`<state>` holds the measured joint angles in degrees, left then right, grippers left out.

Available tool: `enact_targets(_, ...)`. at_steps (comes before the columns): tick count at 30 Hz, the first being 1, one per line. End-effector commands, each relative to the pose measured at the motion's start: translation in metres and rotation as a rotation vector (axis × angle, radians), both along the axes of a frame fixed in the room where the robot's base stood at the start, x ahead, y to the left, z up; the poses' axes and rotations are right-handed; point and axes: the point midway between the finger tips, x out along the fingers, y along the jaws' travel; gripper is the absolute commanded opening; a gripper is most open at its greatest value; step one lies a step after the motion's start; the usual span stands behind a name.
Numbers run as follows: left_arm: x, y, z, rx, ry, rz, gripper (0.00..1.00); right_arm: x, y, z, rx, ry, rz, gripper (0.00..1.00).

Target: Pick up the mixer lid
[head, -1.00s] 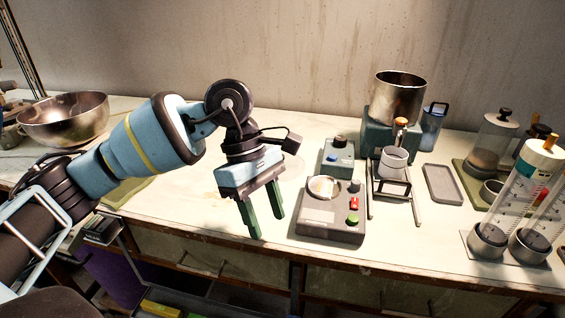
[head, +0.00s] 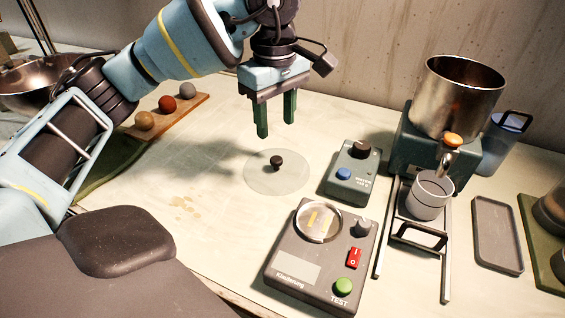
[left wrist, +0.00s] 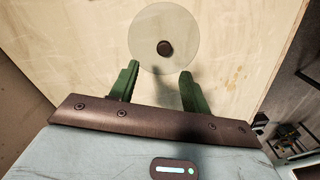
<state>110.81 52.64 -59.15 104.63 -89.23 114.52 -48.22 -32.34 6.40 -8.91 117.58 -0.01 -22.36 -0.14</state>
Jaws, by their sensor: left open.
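The mixer lid (head: 262,178) is a clear round disc with a dark knob (head: 276,162) in its middle. It lies flat on the pale worktop. My left gripper (head: 276,126) is open and empty above the table, with its green fingers pointing down over the lid's far side. In the left wrist view the lid (left wrist: 185,22) lies beyond the fingertips of the left gripper (left wrist: 160,82), with its knob roughly in line with the gap between them. The fingers appear apart from the lid. My right gripper is not in view.
A control box with gauge and buttons (head: 300,268) and a smaller box with a blue button (head: 348,186) stand right of the lid. Colored balls sit on a wooden strip (head: 190,116).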

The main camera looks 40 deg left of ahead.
Motion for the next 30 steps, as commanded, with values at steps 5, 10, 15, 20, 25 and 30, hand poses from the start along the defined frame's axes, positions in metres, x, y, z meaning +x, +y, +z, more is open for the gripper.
enact_targets(5, -0.001, 0.0, -0.016, 0.0, 0.003, 0.0, 0.47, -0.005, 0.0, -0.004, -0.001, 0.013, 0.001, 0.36)
enact_targets(10, -0.001, -0.001, -0.026, -0.001, 0.001, -0.001, 0.47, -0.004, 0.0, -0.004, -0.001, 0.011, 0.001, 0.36)
enact_targets(15, -0.003, -0.001, -0.034, 0.0, 0.003, 0.0, 0.47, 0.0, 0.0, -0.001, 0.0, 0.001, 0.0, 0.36)
enact_targets(20, -0.007, -0.004, -0.056, 0.001, 0.004, -0.001, 0.47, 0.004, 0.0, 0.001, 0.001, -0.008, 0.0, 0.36)
enact_targets(25, -0.007, -0.005, -0.075, -0.001, 0.002, 0.001, 0.47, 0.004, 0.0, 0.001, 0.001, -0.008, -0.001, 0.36)
enact_targets(30, -0.007, -0.005, -0.078, -0.002, 0.0, 0.0, 0.47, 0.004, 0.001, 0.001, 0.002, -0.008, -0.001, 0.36)
